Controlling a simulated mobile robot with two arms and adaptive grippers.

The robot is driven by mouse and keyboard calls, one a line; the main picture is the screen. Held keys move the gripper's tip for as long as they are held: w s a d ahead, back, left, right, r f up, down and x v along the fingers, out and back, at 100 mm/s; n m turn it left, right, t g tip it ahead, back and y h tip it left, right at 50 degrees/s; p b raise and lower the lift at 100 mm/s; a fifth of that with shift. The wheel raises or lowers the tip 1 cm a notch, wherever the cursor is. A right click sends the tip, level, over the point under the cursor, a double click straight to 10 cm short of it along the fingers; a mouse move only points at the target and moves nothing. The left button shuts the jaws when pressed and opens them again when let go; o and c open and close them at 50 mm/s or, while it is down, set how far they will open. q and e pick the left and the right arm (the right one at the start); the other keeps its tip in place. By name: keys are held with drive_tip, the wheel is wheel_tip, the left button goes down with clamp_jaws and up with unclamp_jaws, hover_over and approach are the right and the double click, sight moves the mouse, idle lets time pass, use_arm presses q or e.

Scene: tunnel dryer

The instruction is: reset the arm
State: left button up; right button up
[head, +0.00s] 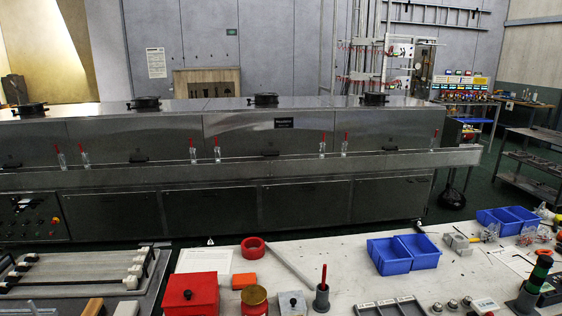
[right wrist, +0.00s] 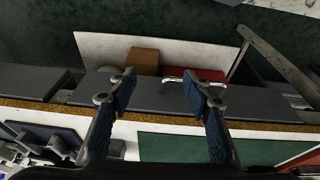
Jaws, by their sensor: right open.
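My right gripper (right wrist: 160,92) shows in the right wrist view with its two blue-padded fingers spread apart. Nothing is between the fingertips. Beyond them, lower in the scene, are a dark grey flat surface, a brown block (right wrist: 143,61) and a red object (right wrist: 197,75); I cannot tell how far off these are. Neither gripper shows in the head view.
In the head view a white worktop (head: 345,263) carries a red box (head: 192,294), blue bins (head: 389,257), a red tape ring (head: 253,248) and a dark green-topped post (head: 537,275). The long steel dryer (head: 250,135) stands behind it.

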drive_tip(key=s+f+g+b, duration=0.1)
drive_tip(key=s+f+b, duration=0.1)
drive_tip(key=f, duration=1.3)
drive_tip(key=s+f+b, duration=0.3)
drive_tip(key=f, duration=1.1)
drive_tip(key=s+d+f+g+b, duration=0.1)
drive_tip(key=s+d+f+b, duration=0.2)
drive_tip(key=s+f, duration=1.2)
drive_tip(key=shift+f+b, duration=0.3)
drive_tip(key=shift+f, duration=0.55)
